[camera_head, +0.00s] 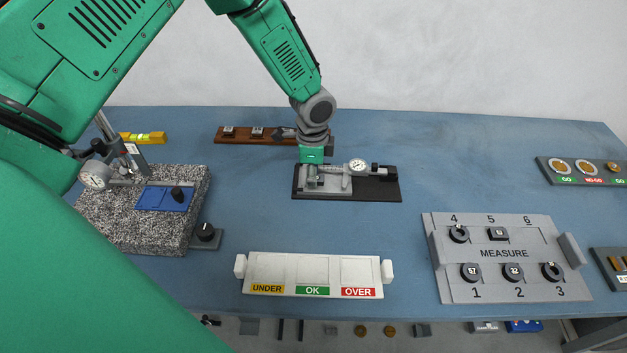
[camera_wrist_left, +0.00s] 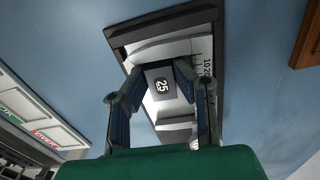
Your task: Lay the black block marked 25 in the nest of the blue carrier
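My left gripper (camera_head: 313,182) reaches down onto the grey and black dial-gauge fixture (camera_head: 378,188). The left wrist view shows its two fingers (camera_wrist_left: 163,80) on either side of the block marked 25 (camera_wrist_left: 162,86), their tips close against its sides. Whether they press on it cannot be told. The block lies between the pale jaws of the fixture, by a scale. In the head view the gripper hides the block. The blue carrier (camera_head: 150,198) sits on the speckled granite slab at the left, with a black knob on its right part. Its nest is not clear. My right gripper is not in view.
A dial gauge on a stand (camera_head: 97,174) rises at the granite's left. A white UNDER/OK/OVER tray (camera_head: 312,263) is at the front. A grey MEASURE board (camera_head: 503,285) holds several round and square black pieces. A brown rack (camera_head: 232,141) lies behind. Blue table between them is clear.

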